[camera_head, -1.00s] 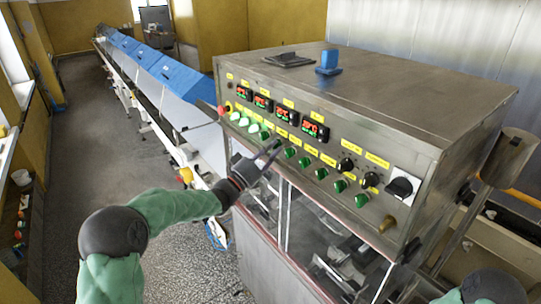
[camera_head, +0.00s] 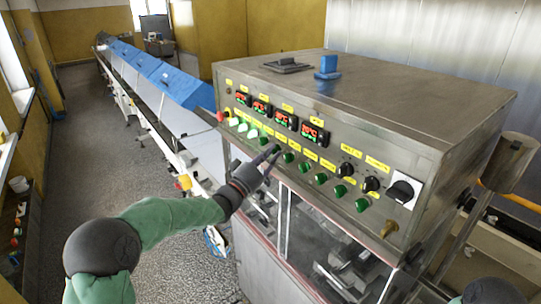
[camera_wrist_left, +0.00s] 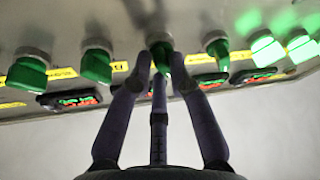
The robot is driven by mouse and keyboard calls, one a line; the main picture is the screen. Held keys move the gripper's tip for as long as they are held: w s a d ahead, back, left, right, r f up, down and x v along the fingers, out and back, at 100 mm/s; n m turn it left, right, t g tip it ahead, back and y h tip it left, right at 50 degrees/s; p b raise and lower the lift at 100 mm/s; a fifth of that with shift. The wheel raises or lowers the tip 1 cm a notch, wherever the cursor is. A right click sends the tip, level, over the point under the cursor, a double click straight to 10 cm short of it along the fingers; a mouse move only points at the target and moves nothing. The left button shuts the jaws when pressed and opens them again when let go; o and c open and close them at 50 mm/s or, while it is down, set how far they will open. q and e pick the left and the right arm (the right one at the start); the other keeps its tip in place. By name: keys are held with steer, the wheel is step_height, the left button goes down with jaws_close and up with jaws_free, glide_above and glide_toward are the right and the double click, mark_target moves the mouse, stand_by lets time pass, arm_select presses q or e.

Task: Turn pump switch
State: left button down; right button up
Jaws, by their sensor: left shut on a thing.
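The control panel (camera_head: 330,165) is the steel front of a large machine, with a row of green switches under yellow labels. My left gripper (camera_head: 271,156) reaches the row from below left. In the left wrist view its dark fingers (camera_wrist_left: 163,65) are shut on one green switch (camera_wrist_left: 163,58), the pump switch as far as I can tell; its label is not readable. The fingers hide part of that switch. An unlit green switch (camera_wrist_left: 217,52) and two brightly lit ones (camera_wrist_left: 266,48) are to its right there. My right gripper is not in view.
Red digital displays (camera_head: 286,120) sit above the switches. Black knobs (camera_head: 346,170) and a larger black rotary switch (camera_head: 402,190) are at the panel's right. A red button (camera_head: 220,116) is at the left end. A long conveyor with blue covers (camera_head: 180,80) runs back; floor beside it is clear.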

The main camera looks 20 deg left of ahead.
arm_select(q)
steer(key=c, duration=1.1)
jaws_free()
steer(key=shift+c, duration=0.2)
steer(key=v, duration=1.2)
steer(key=s+d+f+n+g+y+b, duration=0.1)
steer(key=d+f+g+y+b, duration=0.2)
steer(key=f, duration=1.2)
steer(key=s+d+f+n+g+y+b, duration=0.15)
steer(key=f+b, duration=0.35)
steer(key=f, duration=0.9)
steer(key=s+d+f+n+g+y+b, duration=0.1)
steer(key=f+g+b, duration=0.25)
steer(key=f, duration=1.15)
steer(key=s+d+f+g+b, duration=0.3)
steer(key=s+f, duration=0.6)
steer(key=f, duration=0.1)
steer(key=s+d+f+m+g+b, duration=0.1)
steer(key=s+d+f+g+b, duration=0.2)
steer(key=s+f, duration=0.6)
steer(key=s+d+f+m+g+b, duration=0.1)
steer(key=s+d+f+g+b, duration=0.2)
steer(key=s+f, duration=0.6)
step_height(320, 180, down, 2)
steer(key=shift+s+f+g+b, duration=0.25)
steer(key=shift+s+g+b, duration=0.05)
steer(key=shift+g+b, duration=0.8)
